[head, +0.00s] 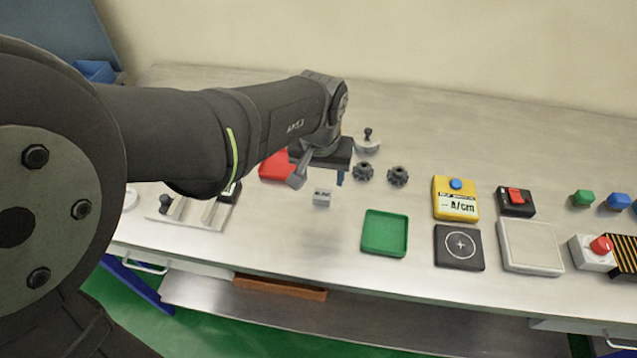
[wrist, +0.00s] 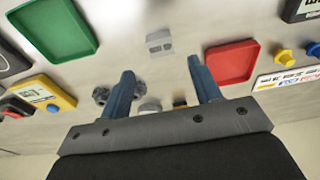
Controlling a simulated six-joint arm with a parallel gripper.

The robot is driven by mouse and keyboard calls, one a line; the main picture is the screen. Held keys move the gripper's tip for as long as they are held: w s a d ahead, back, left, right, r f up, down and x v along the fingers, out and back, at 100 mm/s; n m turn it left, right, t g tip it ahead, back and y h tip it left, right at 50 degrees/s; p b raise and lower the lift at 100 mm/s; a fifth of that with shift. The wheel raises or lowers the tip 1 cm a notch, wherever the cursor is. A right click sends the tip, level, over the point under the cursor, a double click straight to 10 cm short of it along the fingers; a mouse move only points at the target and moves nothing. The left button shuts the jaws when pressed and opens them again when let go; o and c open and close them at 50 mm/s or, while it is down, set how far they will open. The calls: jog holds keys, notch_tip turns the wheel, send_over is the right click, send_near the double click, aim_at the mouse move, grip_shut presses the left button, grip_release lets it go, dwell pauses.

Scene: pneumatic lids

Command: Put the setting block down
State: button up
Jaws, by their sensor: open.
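The setting block, a small light-grey block with dark print on one face (head: 322,197), stands on the bench in the head view, left of the green tray. In the wrist view the block (wrist: 158,43) lies beyond the fingertips, roughly midway across the gap and apart from both. My gripper (wrist: 161,69) is open and empty, its two blue fingers spread. In the head view my gripper (head: 338,176) is just behind and above the block; one blue finger shows and the other is hidden.
A green tray (head: 385,233) lies to the right and a red tray (head: 272,166) to the left, partly behind my arm. Two dark gears (head: 380,173) and a knobbed lid (head: 367,142) sit behind. A yellow gauge (head: 455,198) and a dark pad (head: 459,248) stand farther right.

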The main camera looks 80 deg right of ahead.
jog(key=shift+a+r, duration=0.2)
jog(key=shift+r, duration=0.85)
jog(key=shift+a+r, duration=0.15)
jog(key=shift+r, duration=0.85)
jog(key=shift+c, duration=0.4)
notch_tip(320, 180, up, 6)
jog(key=f+m+y, duration=0.1)
jog(key=m+y, duration=0.1)
jog(key=m, duration=1.6)
send_over(322, 194)
jog(key=f, duration=1)
jog(key=shift+a+f, duration=0.35)
jog(key=shift+a, duration=0.05)
jog(key=shift+d+f, duration=0.2)
jog(key=shift+f, duration=1.35)
jog(key=shift+d+f, duration=0.2)
jog(key=shift+f, duration=1.35)
